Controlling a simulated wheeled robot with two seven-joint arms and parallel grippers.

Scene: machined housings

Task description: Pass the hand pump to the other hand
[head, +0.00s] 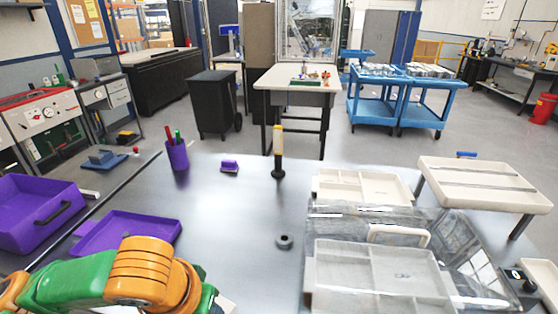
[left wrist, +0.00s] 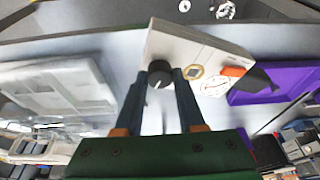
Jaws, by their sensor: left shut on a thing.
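In the left wrist view my left gripper (left wrist: 163,84) is shut on a round black knob (left wrist: 160,74). The knob stands at the edge of a pale box-like body (left wrist: 195,58) with a white dial, a brass-coloured square and an orange part. I cannot tell for certain that this is the hand pump. In the head view my left arm comes in at the bottom left, and its gripper is mostly hidden. A small pale corner (head: 225,305) shows beside it. An upright black and yellow tool (head: 278,152) stands on the table. My right gripper is not in view.
A grey ring (head: 284,241) lies mid-table. Pale trays (head: 372,262) and a clear cover fill the right. A purple tray (head: 128,231), purple bin (head: 36,212), purple pen cup (head: 177,155) and small purple block (head: 229,166) are left and back. The centre is mostly clear.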

